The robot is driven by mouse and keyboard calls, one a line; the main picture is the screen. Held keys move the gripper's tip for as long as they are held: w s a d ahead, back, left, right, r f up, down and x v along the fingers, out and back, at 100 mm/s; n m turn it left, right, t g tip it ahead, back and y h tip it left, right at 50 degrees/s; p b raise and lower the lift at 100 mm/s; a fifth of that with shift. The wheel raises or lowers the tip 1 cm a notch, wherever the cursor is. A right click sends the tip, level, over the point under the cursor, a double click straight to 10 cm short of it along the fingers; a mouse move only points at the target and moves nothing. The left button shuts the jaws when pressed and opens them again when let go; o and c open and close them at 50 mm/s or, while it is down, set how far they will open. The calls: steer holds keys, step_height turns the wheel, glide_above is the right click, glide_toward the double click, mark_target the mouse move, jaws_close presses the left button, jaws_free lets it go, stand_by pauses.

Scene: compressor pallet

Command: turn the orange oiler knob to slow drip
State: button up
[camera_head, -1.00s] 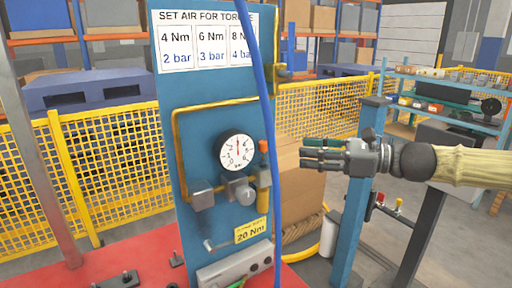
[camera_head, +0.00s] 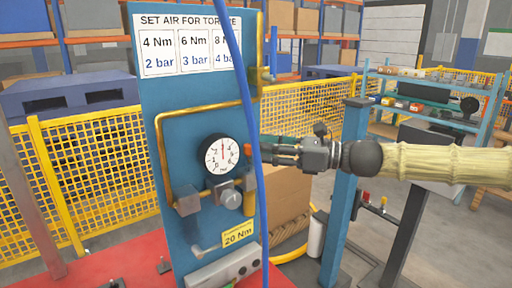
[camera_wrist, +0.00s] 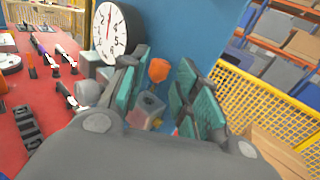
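The orange oiler knob (camera_wrist: 158,70) shows in the wrist view between the two teal-padded fingers of my gripper (camera_wrist: 160,92). The fingers stand apart on either side of it, with visible room around the knob. In the head view the knob (camera_head: 248,150) is a small orange spot right of the pressure gauge (camera_head: 222,155), partly behind the blue hose. My gripper (camera_head: 268,150) reaches in from the right at about the knob's height, its fingertips partly hidden by the hose. The oiler body below the knob is mostly hidden in the wrist view. I cannot tell the knob's drip setting.
A blue hose (camera_head: 258,190) hangs down in front of the blue panel (camera_head: 165,95). A silver regulator knob (camera_head: 230,199) sits below the gauge. A blue post (camera_head: 346,190) stands below and right of my wrist. Yellow mesh fencing (camera_head: 100,165) stands behind.

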mark_target(248, 150)
steer(key=shift+x, duration=1.4)
jaws_close()
